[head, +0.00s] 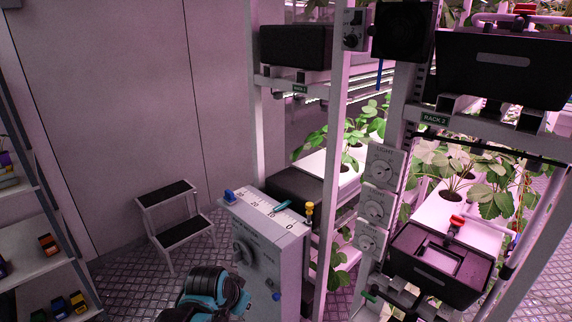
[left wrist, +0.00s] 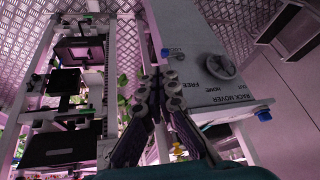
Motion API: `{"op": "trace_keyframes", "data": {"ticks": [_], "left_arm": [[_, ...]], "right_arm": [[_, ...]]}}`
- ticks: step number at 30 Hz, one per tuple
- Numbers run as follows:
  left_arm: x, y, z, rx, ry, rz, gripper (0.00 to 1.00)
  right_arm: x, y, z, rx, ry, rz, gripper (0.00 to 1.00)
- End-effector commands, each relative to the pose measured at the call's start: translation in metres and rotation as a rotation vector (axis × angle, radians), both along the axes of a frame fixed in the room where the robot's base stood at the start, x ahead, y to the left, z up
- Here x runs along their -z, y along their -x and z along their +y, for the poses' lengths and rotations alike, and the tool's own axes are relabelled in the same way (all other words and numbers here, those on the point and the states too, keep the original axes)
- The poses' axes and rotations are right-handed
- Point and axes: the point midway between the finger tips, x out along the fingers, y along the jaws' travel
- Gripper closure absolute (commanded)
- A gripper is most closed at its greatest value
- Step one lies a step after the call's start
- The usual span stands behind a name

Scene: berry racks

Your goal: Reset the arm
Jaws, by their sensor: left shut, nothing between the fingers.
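My left gripper (left wrist: 158,78) shows in the left wrist view with its two fingers together at the tips and nothing between them. It is in front of the grey rack mover box (left wrist: 190,30), left of the box's round dial (left wrist: 216,67) in that picture. Whether it touches the box I cannot tell. In the head view a black and teal part of my arm shows at the bottom, in front of the same box (head: 285,262); the fingertips cannot be made out there. My right gripper is in neither view.
White racks with strawberry plants (head: 490,185) and black bins (head: 440,262) stand on the right. A two-step stool (head: 178,225) stands by the wall. A shelf (head: 30,240) with small toy vehicles is at far left. Floor between shelf and stool is clear.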

Motion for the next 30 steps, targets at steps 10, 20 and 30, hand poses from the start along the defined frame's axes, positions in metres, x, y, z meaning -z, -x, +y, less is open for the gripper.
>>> {"op": "trace_keyframes", "data": {"ticks": [10,20,30], "left_arm": [[-0.022,0.09,0.048,-0.267,0.066,-0.064,1.0],[-0.015,0.136,0.069,-0.416,0.111,-0.106,1.0],[-0.015,0.138,0.07,-0.425,0.114,-0.109,1.0]], "right_arm": [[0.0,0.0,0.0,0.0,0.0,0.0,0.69],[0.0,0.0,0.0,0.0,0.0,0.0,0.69],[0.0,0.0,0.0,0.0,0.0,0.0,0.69]]}}
